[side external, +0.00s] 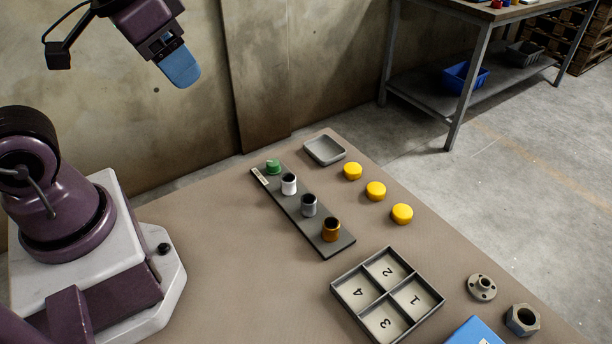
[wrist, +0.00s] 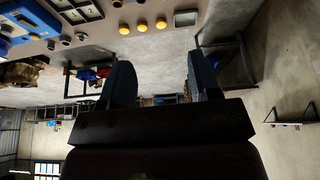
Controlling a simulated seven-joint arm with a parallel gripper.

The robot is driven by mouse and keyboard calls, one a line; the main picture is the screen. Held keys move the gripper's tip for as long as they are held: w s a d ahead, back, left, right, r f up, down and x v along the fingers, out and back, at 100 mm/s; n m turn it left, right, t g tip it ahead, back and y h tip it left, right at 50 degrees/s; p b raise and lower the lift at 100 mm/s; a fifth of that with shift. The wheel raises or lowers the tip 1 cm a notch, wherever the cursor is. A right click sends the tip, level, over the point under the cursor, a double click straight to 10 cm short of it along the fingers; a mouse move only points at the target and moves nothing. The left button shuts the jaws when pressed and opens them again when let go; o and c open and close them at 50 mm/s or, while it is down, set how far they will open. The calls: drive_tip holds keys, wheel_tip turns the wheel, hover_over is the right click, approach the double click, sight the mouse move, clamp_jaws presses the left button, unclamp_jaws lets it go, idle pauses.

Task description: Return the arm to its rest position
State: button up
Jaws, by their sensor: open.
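My gripper (side external: 180,68) is raised high above the table's back left in the side external view, well clear of everything on the table. In the wrist view my gripper (wrist: 160,85) shows two blue fingers spread apart with nothing between them. The wrist camera looks out across the room, with the table (wrist: 110,28) upside down along the top edge. In the side external view the tabletop (side external: 220,250) lies below and to the right of my gripper.
A dark strip (side external: 342,246) holds green, white, grey and orange cylinders. Several yellow discs (side external: 376,191), a grey tray (side external: 325,149), a numbered four-compartment box (side external: 336,292), a flange (side external: 482,288), a nut (side external: 522,319) and a blue object (side external: 474,332) lie around it. A wall (side external: 200,110) stands behind.

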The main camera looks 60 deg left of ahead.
drive_tip(key=shift+s+d+r+t, duration=0.2)
drive_tip(key=shift+r+t, duration=0.05)
drive_tip(key=shift+r, duration=0.2)
drive_tip(key=shift+s+d+r+t, duration=0.15)
drive_tip(key=shift+d+r+t, duration=0.1)
drive_tip(key=shift+r, duration=0.2)
